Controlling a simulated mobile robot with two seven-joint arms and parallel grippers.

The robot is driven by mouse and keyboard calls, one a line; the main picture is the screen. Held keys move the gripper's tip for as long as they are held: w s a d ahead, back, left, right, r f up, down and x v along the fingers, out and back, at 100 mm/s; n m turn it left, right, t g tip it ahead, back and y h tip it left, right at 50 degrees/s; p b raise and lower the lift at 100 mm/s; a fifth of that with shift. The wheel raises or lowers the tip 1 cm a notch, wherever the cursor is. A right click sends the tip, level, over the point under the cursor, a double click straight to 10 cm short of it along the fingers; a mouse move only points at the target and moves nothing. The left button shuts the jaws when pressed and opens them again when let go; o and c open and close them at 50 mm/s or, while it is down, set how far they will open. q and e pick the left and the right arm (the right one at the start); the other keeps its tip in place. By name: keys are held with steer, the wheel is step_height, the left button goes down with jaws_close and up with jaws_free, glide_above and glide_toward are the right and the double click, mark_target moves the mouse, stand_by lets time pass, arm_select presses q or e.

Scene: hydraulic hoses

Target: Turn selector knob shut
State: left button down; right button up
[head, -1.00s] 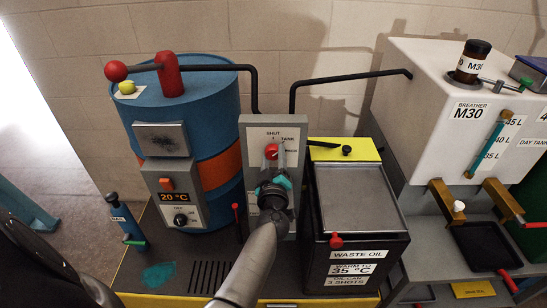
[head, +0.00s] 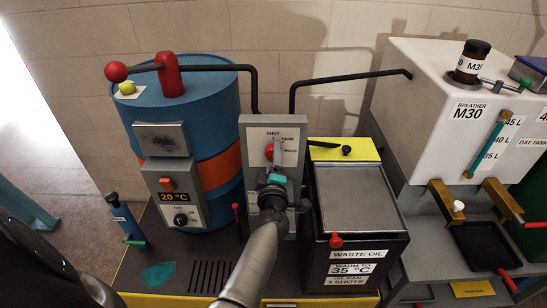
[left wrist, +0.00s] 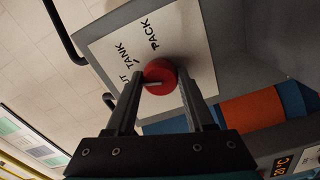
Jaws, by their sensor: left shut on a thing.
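The red selector knob (head: 269,152) sits on a white label plate (head: 256,135) on the grey upright panel. In the left wrist view, the round red knob (left wrist: 166,76) lies between my fingertips, with a pale mark on its near-left part. The plate there reads TANK and PACK, with the SHUT label cut to its last letters. My left gripper (head: 273,154) reaches the panel from the front and is shut on the knob; it also shows in the left wrist view (left wrist: 164,80). My fingers partly cover the knob and plate in the head view. My right gripper is out of view.
A blue drum (head: 218,104) with a control box stands left of the panel. A black waste oil bin (head: 397,238) stands close on the right. Black pipes (head: 347,78) run above. A white day tank (head: 425,80) is farther right.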

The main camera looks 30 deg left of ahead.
arm_select(q)
steer(key=shift+n, duration=1.9)
steer(key=shift+c, duration=1.3)
jaws_free()
steer(key=shift+d, duration=0.1)
